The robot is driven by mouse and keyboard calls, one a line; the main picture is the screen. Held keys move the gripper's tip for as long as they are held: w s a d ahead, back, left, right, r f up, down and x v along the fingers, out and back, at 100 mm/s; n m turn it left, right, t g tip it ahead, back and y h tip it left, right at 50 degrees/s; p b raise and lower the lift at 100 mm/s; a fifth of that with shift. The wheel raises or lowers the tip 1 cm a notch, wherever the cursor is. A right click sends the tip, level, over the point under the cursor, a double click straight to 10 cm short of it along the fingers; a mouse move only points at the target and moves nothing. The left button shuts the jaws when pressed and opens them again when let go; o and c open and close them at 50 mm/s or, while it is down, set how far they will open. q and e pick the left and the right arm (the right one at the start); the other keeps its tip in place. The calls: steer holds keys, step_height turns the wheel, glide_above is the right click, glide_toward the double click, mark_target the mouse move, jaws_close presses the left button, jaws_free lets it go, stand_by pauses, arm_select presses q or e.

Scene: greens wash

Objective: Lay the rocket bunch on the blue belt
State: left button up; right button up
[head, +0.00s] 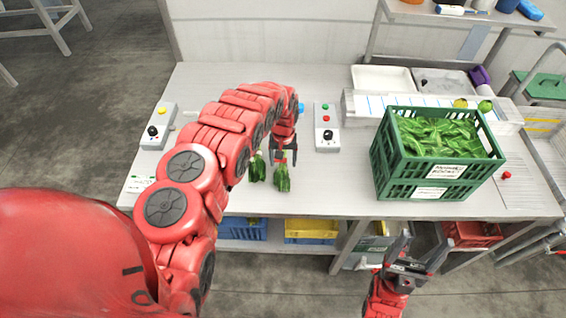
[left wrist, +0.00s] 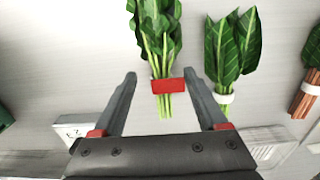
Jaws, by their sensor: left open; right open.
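A leafy bunch with lobed leaves and a red band (head: 283,180) lies on the white table; I take it for the rocket. In the left wrist view this bunch (left wrist: 154,25) has its banded stems between the fingers. My left gripper (head: 284,156) is open over the stems. A second bunch with broader leaves and a white band (head: 257,170) lies just left of it. The wrist view also shows a third bunch (left wrist: 313,50) with reddish stems, cut by the edge. My right gripper (head: 405,243) is open and empty in front of the table. I cannot make out a blue belt surely.
A green crate (head: 388,185) of greens stands at the right. A strip with blue lines (head: 365,108) runs behind it. Grey button boxes (head: 326,135) (head: 157,128) stand on the table. White trays (head: 383,78) are at the back. The table's front middle is clear.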

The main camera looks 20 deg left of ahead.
arm_select(q)
steer(key=shift+f, duration=0.8)
steer(key=shift+c, duration=0.2)
jaws_close()
